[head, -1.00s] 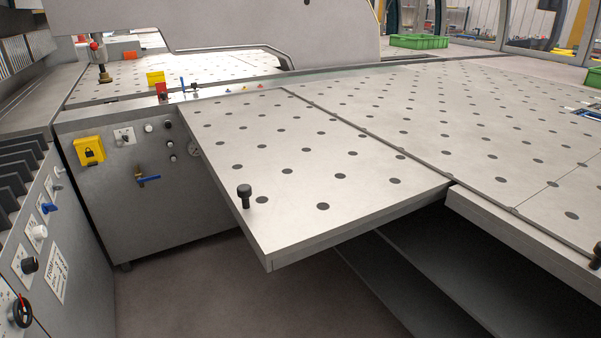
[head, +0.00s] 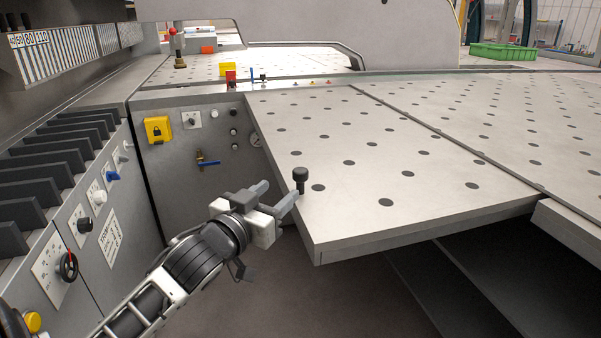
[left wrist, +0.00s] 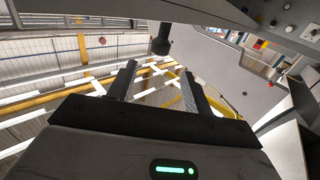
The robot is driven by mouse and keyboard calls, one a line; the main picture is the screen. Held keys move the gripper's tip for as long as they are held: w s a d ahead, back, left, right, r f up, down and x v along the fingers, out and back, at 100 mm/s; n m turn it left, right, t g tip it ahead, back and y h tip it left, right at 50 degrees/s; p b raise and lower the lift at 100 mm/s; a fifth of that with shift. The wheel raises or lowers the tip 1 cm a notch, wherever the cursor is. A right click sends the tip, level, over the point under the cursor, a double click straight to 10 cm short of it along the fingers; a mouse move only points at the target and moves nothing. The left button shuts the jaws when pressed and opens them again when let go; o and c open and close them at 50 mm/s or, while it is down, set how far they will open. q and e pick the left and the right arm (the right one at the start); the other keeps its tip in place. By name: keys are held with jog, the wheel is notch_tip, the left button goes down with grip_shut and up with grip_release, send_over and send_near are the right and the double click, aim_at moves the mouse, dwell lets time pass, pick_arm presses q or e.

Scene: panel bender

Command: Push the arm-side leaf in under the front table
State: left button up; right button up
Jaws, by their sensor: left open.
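The arm-side leaf (head: 360,205) is a grey plate with dark round holes. It sticks out to the left of the front table (head: 530,120), with open space below its near edge. My left gripper (head: 277,196) is open and empty just left of the knob, near the leaf's left edge. In the left wrist view the knob (left wrist: 161,40) shows beyond and between the two open fingers (left wrist: 158,80), apparently not between the pads. My right gripper is not in view.
A grey cabinet (head: 185,175) with a yellow lock box (head: 158,130) and a blue-handled valve (head: 208,162) stands behind the leaf's left side. A control panel (head: 100,215) with knobs is at left. Dark shelves (head: 470,290) lie under the front table. The floor left of the leaf is clear.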

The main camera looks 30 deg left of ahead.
aim_at(297, 176)
pick_arm(q)
jog(key=w, duration=1)
jog(key=shift+a, duration=0.4)
grip_shut()
jog(key=shift+w+p, duration=0.15)
jog(key=shift+p, duration=0.15)
